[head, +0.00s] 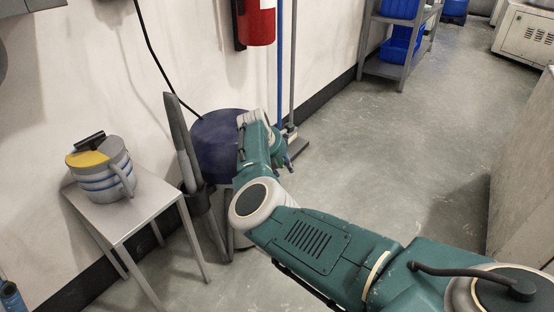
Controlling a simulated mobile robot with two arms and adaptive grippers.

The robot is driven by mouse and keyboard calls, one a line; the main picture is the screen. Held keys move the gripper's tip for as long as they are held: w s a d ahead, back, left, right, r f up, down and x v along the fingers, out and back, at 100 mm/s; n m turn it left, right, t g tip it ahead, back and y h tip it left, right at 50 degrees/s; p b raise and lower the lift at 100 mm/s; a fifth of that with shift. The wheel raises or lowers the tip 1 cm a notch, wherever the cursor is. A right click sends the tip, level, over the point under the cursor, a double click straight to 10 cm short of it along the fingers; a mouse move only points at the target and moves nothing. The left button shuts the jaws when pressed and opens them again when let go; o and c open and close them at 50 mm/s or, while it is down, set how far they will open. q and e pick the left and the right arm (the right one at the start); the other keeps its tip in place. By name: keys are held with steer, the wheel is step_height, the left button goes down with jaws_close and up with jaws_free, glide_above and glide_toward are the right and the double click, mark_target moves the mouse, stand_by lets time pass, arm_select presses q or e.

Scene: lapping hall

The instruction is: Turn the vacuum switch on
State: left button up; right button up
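My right arm reaches in from the lower right. My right gripper (287,161) is small and mostly hidden behind its own wrist, so its opening cannot be made out. It is at the right side of a round drum-like body with a dark blue top (212,138), which may be the vacuum. A black cable runs down the wall to this top. My arm covers part of the body, and no switch can be made out. Whether the gripper touches it cannot be told. My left gripper is not in view.
A small grey table (158,200) at left carries a grey jug-like container with a yellow top (100,166). Dark upright pieces (183,150) stand beside the drum. A red extinguisher (257,22) hangs above. A shelf with blue bins (402,48) stands behind. Floor at right is clear.

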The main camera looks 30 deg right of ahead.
steer(key=v, duration=1)
steer(key=shift+r, duration=0.3)
steer(key=shift+s+a, duration=0.1)
steer(key=shift+s, duration=0.05)
